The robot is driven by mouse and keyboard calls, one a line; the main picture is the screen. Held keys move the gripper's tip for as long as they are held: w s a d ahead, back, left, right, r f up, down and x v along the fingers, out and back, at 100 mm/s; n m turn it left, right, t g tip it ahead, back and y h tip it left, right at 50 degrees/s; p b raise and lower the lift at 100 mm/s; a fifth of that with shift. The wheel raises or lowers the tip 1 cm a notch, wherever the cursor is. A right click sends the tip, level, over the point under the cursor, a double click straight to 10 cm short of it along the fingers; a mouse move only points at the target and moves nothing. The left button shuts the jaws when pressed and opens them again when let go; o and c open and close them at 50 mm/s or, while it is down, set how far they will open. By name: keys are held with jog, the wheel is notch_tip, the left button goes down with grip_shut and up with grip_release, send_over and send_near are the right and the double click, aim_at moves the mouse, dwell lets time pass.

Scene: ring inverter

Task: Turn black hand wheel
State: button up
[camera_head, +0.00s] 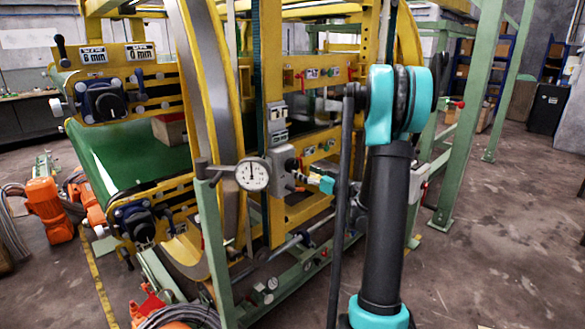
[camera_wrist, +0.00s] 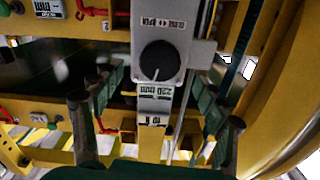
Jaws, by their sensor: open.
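A round black hand wheel or knob (camera_wrist: 158,60) sits on a grey plate (camera_wrist: 143,28) with an open/close label above it, at the upper middle of the wrist view. A white line marks its lower face. My gripper (camera_wrist: 158,110) is open, with one finger at the lower left and one at the lower right. Contact does not show. In the head view my arm covers part of the machine, and I cannot make out the knob or my fingers clearly.
A yellow ring frame (camera_head: 205,90) and green posts (camera_head: 218,250) surround the work area. A pressure gauge (camera_head: 252,174) stands in front. Small red levers (camera_wrist: 100,125) sit near the left finger. Orange units (camera_head: 45,205) lie at left; floor (camera_head: 500,230) at right is clear.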

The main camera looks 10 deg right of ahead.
aim_at(294, 167)
jog(key=x, duration=0.7)
jog(key=shift+c, duration=0.4)
jog(key=c, duration=1.1)
jog(key=shift+m, duration=0.3)
jog(key=m, duration=0.6)
jog(key=shift+m, duration=0.3)
jog(key=m, duration=0.4)
jog(key=shift+a, duration=0.1)
jog(key=shift+m, duration=1.8)
